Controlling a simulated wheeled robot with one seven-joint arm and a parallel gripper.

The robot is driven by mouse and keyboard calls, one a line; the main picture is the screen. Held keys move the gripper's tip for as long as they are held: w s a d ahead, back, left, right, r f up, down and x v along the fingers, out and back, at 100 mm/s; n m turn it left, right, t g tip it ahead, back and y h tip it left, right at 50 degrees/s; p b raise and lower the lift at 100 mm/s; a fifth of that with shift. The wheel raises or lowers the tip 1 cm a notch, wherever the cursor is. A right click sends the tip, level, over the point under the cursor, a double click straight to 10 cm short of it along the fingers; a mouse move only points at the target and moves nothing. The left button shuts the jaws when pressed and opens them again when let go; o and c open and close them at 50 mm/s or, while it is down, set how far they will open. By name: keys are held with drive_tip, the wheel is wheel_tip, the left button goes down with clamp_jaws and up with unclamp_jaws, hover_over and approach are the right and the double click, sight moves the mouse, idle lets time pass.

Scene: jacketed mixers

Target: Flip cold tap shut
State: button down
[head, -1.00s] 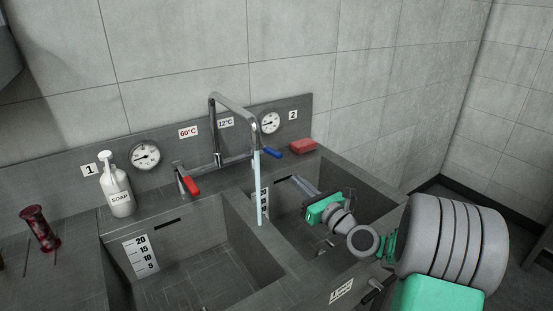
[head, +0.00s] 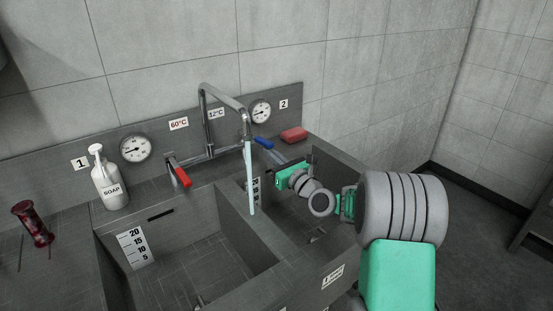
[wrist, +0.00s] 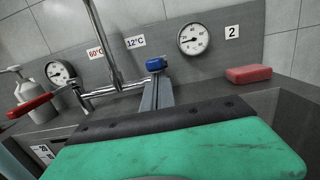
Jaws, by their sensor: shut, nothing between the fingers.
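The cold tap's blue lever (head: 263,143) sits at the right end of the mixer, under the 12°C label (head: 216,113). In the wrist view the blue lever (wrist: 156,65) is straight ahead, just beyond the fingertips. My gripper (head: 271,154) is shut and empty, close to the lever; I cannot tell whether it touches. Its fingers also show in the wrist view (wrist: 157,88). The chrome mixer spout (head: 225,94) arches over the sinks, and a pale water stream (head: 250,180) falls from it near the divider.
The hot tap's red lever (head: 180,176) is left of the spout. A soap bottle (head: 110,186) stands at the left, and a red sponge (head: 294,135) lies right of the blue lever. The left sink basin (head: 195,255) looks empty.

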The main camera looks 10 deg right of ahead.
sight(271, 143)
drive_tip(key=shift+r, duration=0.1)
wheel_tip(271, 143, up, 4)
drive_tip(key=g+h+p, duration=0.1)
drive_tip(key=p, duration=0.8)
drive_tip(key=shift+w+r+p, duration=0.1)
drive_tip(key=shift+r+p, duration=0.2)
drive_tip(key=shift+p, duration=0.35)
drive_tip(key=r+p, duration=0.1)
drive_tip(key=w+r+p, duration=0.1)
drive_tip(key=r+p, duration=0.1)
drive_tip(key=shift+w+a+p, duration=0.25)
drive_tip(key=shift+a+p, duration=0.05)
drive_tip(key=shift+p, duration=0.1)
drive_tip(key=shift+s+d+r, duration=0.1)
drive_tip(key=shift+s+r, duration=0.1)
drive_tip(key=shift+s, duration=0.05)
drive_tip(key=s+d+r+p, duration=0.3)
drive_tip(key=s+r+p, duration=0.1)
drive_tip(key=s, duration=0.4)
